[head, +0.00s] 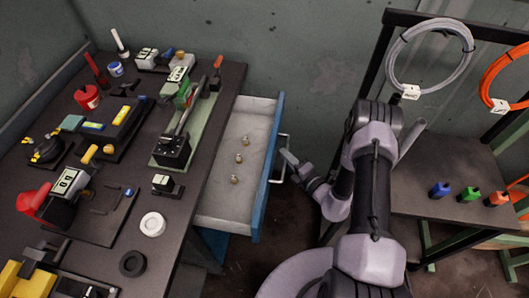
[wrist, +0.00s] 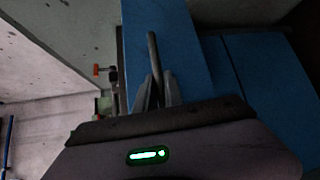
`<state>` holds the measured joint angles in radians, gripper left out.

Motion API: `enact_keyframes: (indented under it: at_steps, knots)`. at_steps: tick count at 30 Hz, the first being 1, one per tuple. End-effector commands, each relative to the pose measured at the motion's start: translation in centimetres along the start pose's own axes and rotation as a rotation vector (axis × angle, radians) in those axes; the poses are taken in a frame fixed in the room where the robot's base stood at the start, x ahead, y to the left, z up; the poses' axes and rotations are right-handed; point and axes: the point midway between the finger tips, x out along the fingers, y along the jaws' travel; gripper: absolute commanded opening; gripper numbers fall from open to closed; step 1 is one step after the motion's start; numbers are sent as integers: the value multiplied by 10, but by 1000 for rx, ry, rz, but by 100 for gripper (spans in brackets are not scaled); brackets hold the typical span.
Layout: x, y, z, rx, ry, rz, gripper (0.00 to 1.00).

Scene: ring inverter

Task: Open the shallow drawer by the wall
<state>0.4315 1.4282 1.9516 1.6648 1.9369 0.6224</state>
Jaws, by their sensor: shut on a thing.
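The shallow drawer (head: 222,190) stands pulled out from the dark workbench in the head view, its pale inside showing. Its blue front (head: 270,165) faces right, with a metal handle (head: 287,140) on it. My gripper (head: 288,160) is at this handle, on the right of the drawer front. In the wrist view my gripper (wrist: 157,90) is shut on the handle bar (wrist: 153,52), which runs up from between the fingers. The blue drawer front (wrist: 170,40) also fills the middle there. The exact finger contact is dark.
Three small brass-coloured pieces (head: 239,158) lie in the drawer. The workbench (head: 215,115) holds many tools and meters. A side table (head: 425,165) with small coloured bottles and a rack (head: 440,17) with hanging cable coils stand at right. Dark floor (head: 290,215) shows between.

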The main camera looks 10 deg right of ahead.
Motion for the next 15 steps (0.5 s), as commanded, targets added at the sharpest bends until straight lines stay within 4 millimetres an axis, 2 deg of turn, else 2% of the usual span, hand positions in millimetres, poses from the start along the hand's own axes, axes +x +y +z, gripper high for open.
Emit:
enact_keyframes:
  at_steps: [1,6,15]
  knots:
    - [-8,-2,12,0,-10,1,0]
    - [-33,-10,36,-1,-8,1,0]
    - [-59,-17,61,0,-5,1,0]
